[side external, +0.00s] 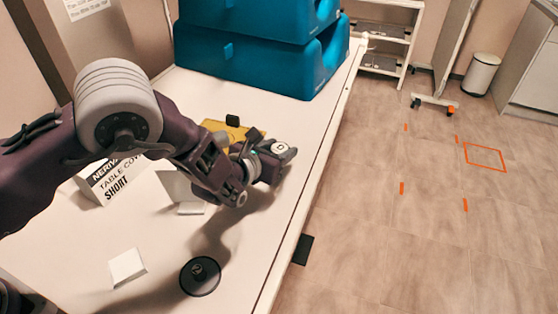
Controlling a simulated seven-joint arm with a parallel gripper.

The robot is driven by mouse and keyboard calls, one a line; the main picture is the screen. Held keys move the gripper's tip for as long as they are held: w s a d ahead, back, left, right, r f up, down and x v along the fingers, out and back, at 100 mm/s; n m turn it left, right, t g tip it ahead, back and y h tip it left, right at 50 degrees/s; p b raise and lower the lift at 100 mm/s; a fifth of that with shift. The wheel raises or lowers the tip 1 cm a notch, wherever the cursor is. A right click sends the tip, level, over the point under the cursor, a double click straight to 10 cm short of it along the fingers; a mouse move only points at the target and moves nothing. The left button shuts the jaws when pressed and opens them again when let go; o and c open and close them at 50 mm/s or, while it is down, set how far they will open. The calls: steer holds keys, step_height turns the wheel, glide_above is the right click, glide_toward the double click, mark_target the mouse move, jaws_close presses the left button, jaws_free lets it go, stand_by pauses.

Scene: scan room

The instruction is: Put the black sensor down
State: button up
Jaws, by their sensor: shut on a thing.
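My gripper (268,170) is at the end of my arm, above the white table near its right edge. It is shut on a dark thing, taken to be the black sensor; the fingers and the held thing are mostly hidden by my wrist and hard to tell apart. A round black disc with a raised knob (200,276) lies apart on the table in front. Whether the held thing touches the table cannot be told.
The white table (150,235) has free room around the disc. A yellow item (214,125) with a small black piece (232,120) lies behind my gripper. A labelled box (105,182), a white block (127,266) and blue stacked blocks (245,60) also stand there.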

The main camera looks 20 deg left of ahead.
step_height(320, 180, down, 3)
steer(key=shift+f, duration=0.15)
steer(key=shift+f, duration=0.1)
steer(key=o, duration=1.4)
steer(key=shift+o, duration=0.2)
